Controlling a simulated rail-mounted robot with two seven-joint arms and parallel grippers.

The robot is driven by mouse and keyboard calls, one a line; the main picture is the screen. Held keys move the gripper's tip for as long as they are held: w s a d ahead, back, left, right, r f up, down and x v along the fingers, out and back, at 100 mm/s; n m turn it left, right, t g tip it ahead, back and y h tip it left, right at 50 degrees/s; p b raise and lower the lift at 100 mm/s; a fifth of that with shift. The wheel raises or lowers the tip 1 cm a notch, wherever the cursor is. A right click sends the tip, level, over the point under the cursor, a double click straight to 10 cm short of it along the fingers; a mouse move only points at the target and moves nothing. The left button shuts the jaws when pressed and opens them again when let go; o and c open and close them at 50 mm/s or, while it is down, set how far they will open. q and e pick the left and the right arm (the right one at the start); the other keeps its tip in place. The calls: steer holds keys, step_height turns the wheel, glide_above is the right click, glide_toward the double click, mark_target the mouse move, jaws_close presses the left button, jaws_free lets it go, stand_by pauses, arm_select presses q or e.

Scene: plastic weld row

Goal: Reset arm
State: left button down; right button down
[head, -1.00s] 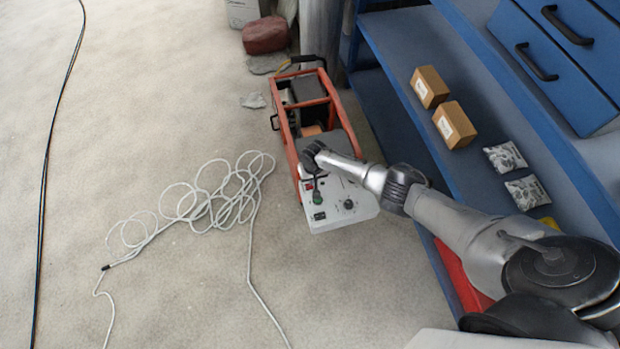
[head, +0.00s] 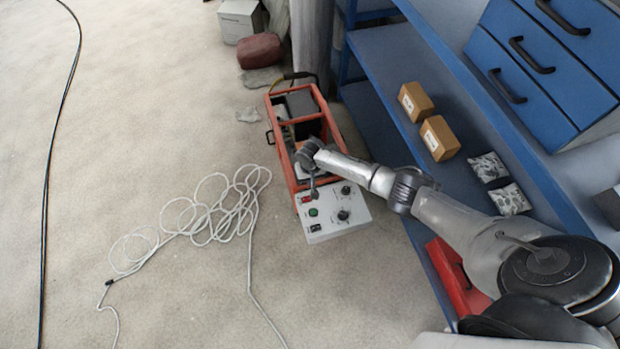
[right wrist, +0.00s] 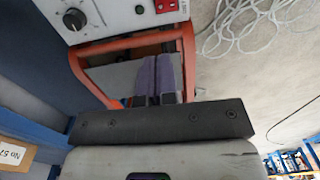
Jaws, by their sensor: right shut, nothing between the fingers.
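My right arm reaches in from the lower right in the head view. Its gripper (head: 312,190) hangs over the orange-framed machine with a white control panel (head: 338,212). In the right wrist view my right gripper (right wrist: 157,82) shows its two purple-grey fingers pressed together, with nothing between them. Behind them lie the orange frame (right wrist: 120,40) and the panel's knob and red switch. Whether the fingers touch the machine I cannot tell. My left gripper is not in view.
A blue shelf (head: 395,75) at the right holds two cardboard boxes (head: 438,138) and silvery packets (head: 488,167). A red case (head: 455,275) sits low beside my arm.

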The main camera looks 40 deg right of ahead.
stand_by(0.4)
steer(key=w+a+r+n+t+h, duration=0.1)
steer(key=w+a+r+n, duration=0.15)
steer(key=r, duration=0.35)
steer(key=w+a+r+n+t, duration=0.1)
steer(key=a+r+n+t, duration=0.1)
steer(key=r+n, duration=0.25)
steer(key=w+a+r+n+t+h, duration=0.1)
steer(key=w+a+r+n, duration=0.15)
steer(key=r, duration=0.35)
steer(key=s+a+r+t+y+p, duration=0.1)
steer(key=s+a+r+t+p, duration=0.3)
steer(key=r, duration=0.7)
steer(key=s+a+r+m+p, duration=0.1)
steer(key=s+r, duration=0.2)
steer(key=s, duration=0.5)
steer(key=s+r+m+p, duration=0.1)
steer(key=s+r, duration=0.1)
steer(key=s, duration=0.7)
steer(key=s+f+g+p, duration=0.15)
steer(key=s+f, duration=0.25)
steer(key=s, duration=0.4)
steer(key=s+f+g+p, duration=0.1)
steer(key=s+f+g, duration=0.2)
steer(key=s, duration=0.5)
step_height(320, 180, up, 38)
steer(key=p, duration=3.8)
steer(key=shift+w+f+y, duration=0.15)
steer(key=shift+w+y, duration=0.1)
steer(key=shift+y, duration=0.15)
